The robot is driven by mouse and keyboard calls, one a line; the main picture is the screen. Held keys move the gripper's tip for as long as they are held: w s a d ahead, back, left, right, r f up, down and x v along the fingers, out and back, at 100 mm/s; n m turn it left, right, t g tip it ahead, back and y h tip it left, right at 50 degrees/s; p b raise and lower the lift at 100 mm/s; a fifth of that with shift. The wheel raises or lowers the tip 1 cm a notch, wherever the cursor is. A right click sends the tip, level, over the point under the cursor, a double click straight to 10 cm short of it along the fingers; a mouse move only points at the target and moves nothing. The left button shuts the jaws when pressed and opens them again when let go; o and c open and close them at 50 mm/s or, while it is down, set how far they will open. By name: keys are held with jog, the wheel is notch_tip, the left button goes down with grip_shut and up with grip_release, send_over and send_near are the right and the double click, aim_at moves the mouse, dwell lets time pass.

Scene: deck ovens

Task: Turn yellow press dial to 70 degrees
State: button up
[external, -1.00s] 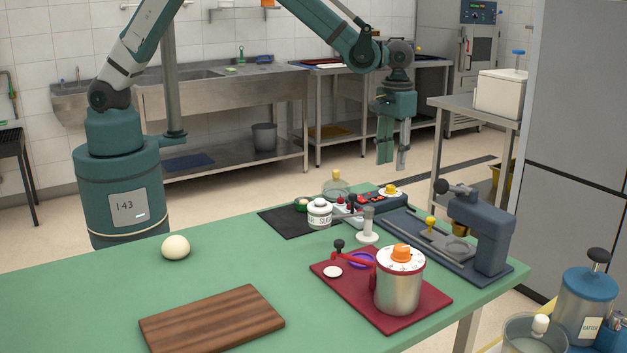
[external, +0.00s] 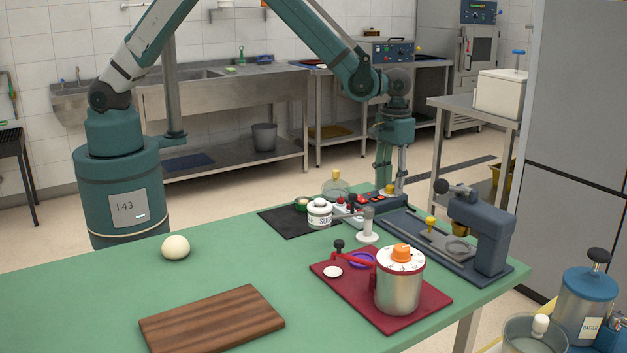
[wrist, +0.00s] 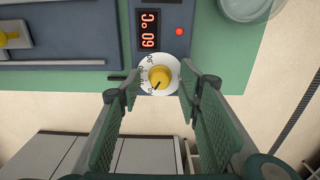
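The yellow dial (wrist: 161,76) sits on a white numbered disc (wrist: 147,64) in the wrist view, with a dark pointer mark toward the lower left. In the external view the yellow dial (external: 389,189) is at the table's far edge, on a dark control box (external: 372,200). My gripper (external: 392,183) is open directly above it. In the wrist view my gripper (wrist: 160,80) has one finger on each side of the dial, with visible gaps; contact is not apparent.
A blue-grey press (external: 480,230) stands right of the control box. A white jar (external: 319,213), a glass jar (external: 335,187) and a white-handled tool (external: 367,228) are nearby. A metal pot with an orange knob (external: 401,252) stands on a red mat (external: 435,300).

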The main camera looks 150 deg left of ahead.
jog(key=c, duration=0.9)
jog(key=shift+m+b, duration=0.3)
jog(key=shift+m, duration=0.1)
jog(key=m+b, duration=0.1)
jog(key=m, duration=0.2)
jog(key=shift+f+b, duration=0.1)
jog(key=shift+b, duration=0.25)
jog(key=shift+m+b, duration=0.7)
jog(key=shift+m, duration=1.3)
jog(key=o, duration=0.9)
